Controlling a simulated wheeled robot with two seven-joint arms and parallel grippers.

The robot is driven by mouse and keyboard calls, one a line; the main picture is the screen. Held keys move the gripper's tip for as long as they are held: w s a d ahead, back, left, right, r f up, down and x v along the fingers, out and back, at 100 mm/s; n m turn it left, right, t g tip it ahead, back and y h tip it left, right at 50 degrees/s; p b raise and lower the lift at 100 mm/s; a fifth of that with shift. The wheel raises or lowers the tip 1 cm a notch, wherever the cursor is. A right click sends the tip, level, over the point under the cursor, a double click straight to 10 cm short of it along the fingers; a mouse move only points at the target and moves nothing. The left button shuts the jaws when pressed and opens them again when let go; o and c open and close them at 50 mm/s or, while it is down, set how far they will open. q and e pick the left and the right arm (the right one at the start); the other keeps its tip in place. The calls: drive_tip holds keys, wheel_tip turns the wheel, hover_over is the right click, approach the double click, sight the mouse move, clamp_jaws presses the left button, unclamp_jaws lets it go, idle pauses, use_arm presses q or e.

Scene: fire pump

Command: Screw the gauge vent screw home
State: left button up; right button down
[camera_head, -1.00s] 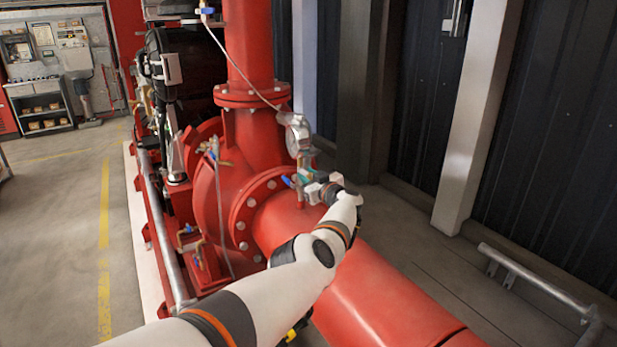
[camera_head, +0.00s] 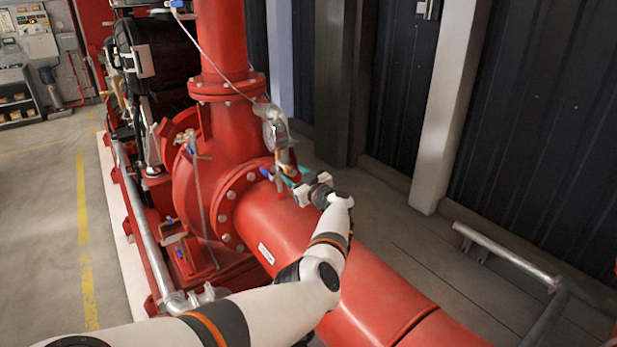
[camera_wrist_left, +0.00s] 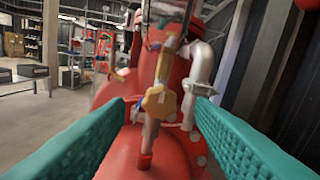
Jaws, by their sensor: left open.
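The round gauge (camera_head: 273,127) stands above the red pipe beside the large flange, on a small brass and metal valve assembly (camera_head: 285,160). In the left wrist view, a brass fitting (camera_wrist_left: 161,98) stands upright on a thin red stub. I cannot pick out the vent screw on it for certain. My left gripper (camera_head: 288,181) is at the foot of the gauge assembly. Its teal fingers are open. In the left wrist view the fingertips (camera_wrist_left: 163,108) lie apart, one each side of the brass fitting, with visible gaps. My right gripper is not in view.
The large red pipe (camera_head: 365,284) runs under my left arm. A thin hose (camera_head: 205,48) leads down to the gauge. A metal rail (camera_head: 510,258) stands at the right. Open floor (camera_head: 400,235) lies between pipe and dark wall.

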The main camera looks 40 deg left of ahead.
use_arm(q)
drive_tip(key=v, duration=0.6)
drive_tip(key=shift+d, duration=0.35)
drive_tip(key=shift+s+f, duration=0.1)
